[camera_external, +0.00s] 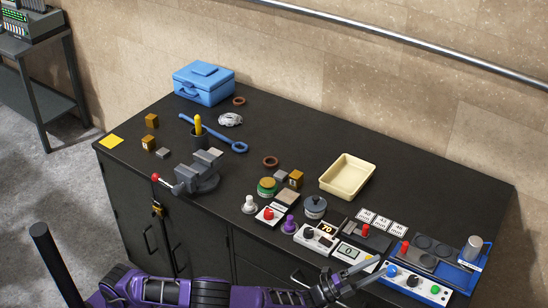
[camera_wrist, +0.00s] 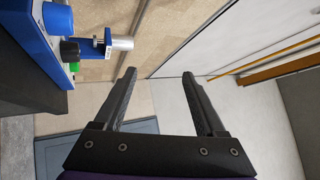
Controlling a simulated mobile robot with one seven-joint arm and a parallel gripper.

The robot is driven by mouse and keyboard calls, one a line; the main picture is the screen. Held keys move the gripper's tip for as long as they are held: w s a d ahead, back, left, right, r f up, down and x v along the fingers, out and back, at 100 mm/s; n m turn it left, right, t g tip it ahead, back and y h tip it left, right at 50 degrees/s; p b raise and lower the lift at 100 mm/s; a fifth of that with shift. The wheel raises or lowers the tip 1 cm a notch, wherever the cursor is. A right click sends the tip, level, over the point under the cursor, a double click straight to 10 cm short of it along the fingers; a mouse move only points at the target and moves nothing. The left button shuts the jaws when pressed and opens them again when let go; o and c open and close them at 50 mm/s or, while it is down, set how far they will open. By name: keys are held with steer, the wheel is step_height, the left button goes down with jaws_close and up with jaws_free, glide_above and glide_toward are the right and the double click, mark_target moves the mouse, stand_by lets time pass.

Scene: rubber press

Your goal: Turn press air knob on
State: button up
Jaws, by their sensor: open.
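The blue press unit (camera_external: 458,276) stands at the right front end of the dark bench. Its white front panel carries a blue knob (camera_external: 391,270), a black knob (camera_external: 412,281) and a green button (camera_external: 435,289). No readable label shows which is the air knob. A silver cylinder (camera_external: 473,247) stands on the unit. My gripper (camera_external: 380,263) is open and empty, its tips close to the panel's left end near the blue knob; contact cannot be told. In the wrist view my gripper (camera_wrist: 158,75) points at empty space, and the blue knob (camera_wrist: 57,18) lies at upper left.
Left of the press are a display box (camera_external: 353,255), a red-levered device (camera_external: 365,231) and number tiles (camera_external: 382,222). A cream tray (camera_external: 347,177), a vise (camera_external: 197,174) and a blue toolbox (camera_external: 204,84) are farther away. The space in front of the bench is free.

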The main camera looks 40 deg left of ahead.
steer(key=s+d+r+n+y, duration=0.1)
steer(key=s+r+n+y, duration=0.5)
steer(key=n, duration=0.6)
steer(key=s+d+r+n+y, duration=0.1)
steer(key=s+r+n+y, duration=0.15)
steer(key=n+y, duration=0.8)
steer(key=n+h, duration=0.2)
steer(key=h, duration=0.1)
glide_toward(392, 269)
steer(key=shift+y, duration=0.25)
steer(key=w, duration=0.6)
steer(key=w+d+f, duration=0.1)
steer(key=w, duration=0.3)
steer(key=shift+f+b, duration=0.1)
steer(key=shift+b, duration=0.25)
jaws_close()
